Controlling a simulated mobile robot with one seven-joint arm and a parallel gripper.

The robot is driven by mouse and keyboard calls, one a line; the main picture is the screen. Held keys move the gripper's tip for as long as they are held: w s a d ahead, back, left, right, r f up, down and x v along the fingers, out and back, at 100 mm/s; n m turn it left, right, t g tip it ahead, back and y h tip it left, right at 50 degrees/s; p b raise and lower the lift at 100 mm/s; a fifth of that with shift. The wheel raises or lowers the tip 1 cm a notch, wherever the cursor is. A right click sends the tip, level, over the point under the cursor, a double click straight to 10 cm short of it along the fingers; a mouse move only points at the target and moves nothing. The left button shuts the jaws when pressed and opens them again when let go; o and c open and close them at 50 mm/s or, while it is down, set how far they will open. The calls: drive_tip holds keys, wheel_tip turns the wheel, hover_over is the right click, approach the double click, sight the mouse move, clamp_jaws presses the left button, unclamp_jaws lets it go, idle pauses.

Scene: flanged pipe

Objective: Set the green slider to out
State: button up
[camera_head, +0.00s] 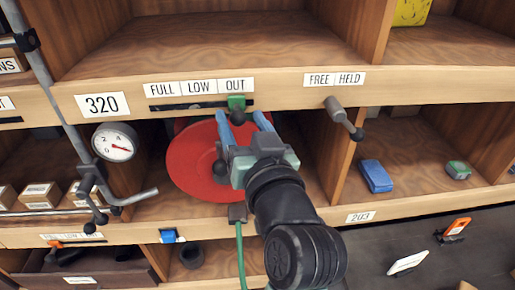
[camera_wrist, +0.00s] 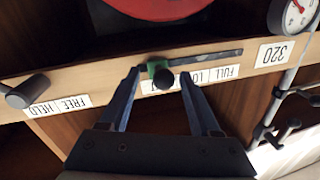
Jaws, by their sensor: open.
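The green slider (camera_head: 236,103) sits in a dark slot on the shelf edge, directly below the OUT label (camera_head: 236,85). The wrist view is upside down; there the green slider (camera_wrist: 153,68) with its round black knob (camera_wrist: 165,79) is at the left end of the slot (camera_wrist: 215,55). My gripper (camera_head: 242,118) is open, its two blue fingers pointing at the shelf edge. In the wrist view my gripper (camera_wrist: 160,73) has one finger on each side of the slider, with visible gaps to the knob. The knob hides part of the label strip there.
A red disc (camera_head: 190,165) is behind my gripper in the compartment below. A grey lever (camera_head: 340,115) sticks out under FREE/HELD to the right. A gauge (camera_head: 115,142) and a grey pipe (camera_head: 62,105) stand to the left. A blue block (camera_head: 376,176) lies further right.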

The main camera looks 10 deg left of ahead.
drive_tip(key=p+v, duration=0.2)
drive_tip(key=v, duration=0.9)
drive_tip(key=shift+s+d, duration=0.25)
drive_tip(key=shift+s, duration=0.05)
drive_tip(key=s+d+r+m+t+h+b, duration=0.1)
drive_tip(key=r+t+h, duration=0.3)
drive_tip(key=r, duration=0.9)
drive_tip(key=s+d+r+m+t+h+b, duration=0.1)
drive_tip(key=d+r+m+t+h+b, duration=0.1)
drive_tip(key=r+t, duration=0.5)
wheel_tip(320, 180, up, 7)
drive_tip(key=shift+s+d+f+h, duration=0.2)
drive_tip(key=shift+s+d+h, duration=0.2)
drive_tip(key=shift+h, duration=0.7)
